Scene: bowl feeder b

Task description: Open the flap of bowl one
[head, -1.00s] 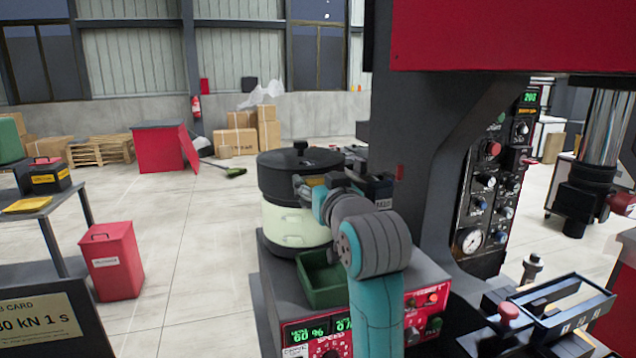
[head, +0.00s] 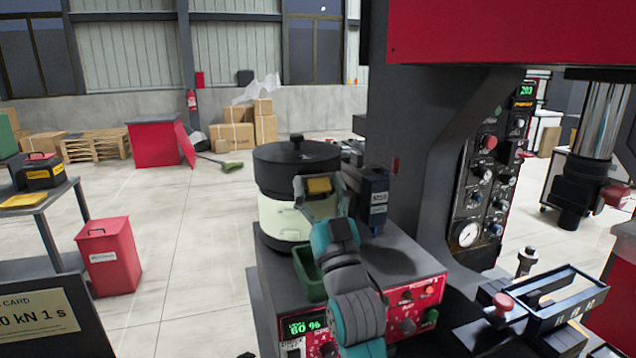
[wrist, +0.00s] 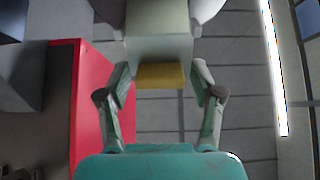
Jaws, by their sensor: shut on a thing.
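The bowl feeder (head: 285,218), a drum with a pale middle and a black lid (head: 297,155), stands on a grey cabinet. A yellow flap (head: 319,185) is on its front right side, at the upper rim. My gripper (head: 320,190) is at the flap, with a finger on each side, shut on it. In the wrist view the yellow flap (wrist: 160,76) shows as a band under a pale block (wrist: 160,45), between the fingers of my gripper (wrist: 163,78). I cannot tell how far the flap is open.
A green tray (head: 308,272) sits in front of the bowl, close beside my arm. A dark labelled box (head: 374,200) stands right of my gripper. The red control panel (head: 415,308) is below. The large press frame (head: 430,150) blocks the right. Open floor lies left.

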